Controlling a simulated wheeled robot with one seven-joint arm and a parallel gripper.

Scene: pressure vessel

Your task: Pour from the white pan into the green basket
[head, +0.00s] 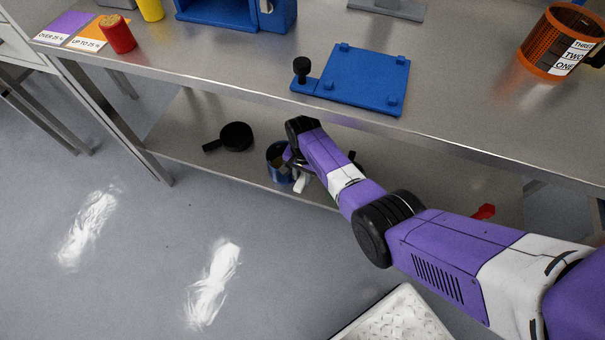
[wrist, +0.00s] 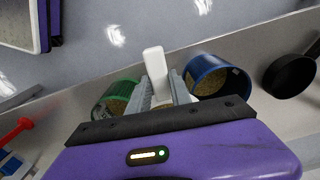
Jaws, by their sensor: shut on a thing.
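The white pan (wrist: 154,62) shows in the wrist view as a pale handle between my fingers; its bowl is mostly hidden by my gripper. A small white part (head: 301,184) shows beside my gripper in the head view. My gripper (wrist: 161,92) is shut on the white pan, low over the lower shelf. The green basket (wrist: 122,90) stands just left of my fingers in the wrist view, with tan material showing in it. Its lower part is hidden behind my gripper. In the head view my arm covers most of this area.
A blue basket (wrist: 210,72) with tan contents stands close right of my fingers. A black pan (head: 236,136) lies farther along the lower shelf (head: 190,125). A red object (head: 484,211) lies on the other side. The tabletop edge (head: 240,95) overhangs the shelf.

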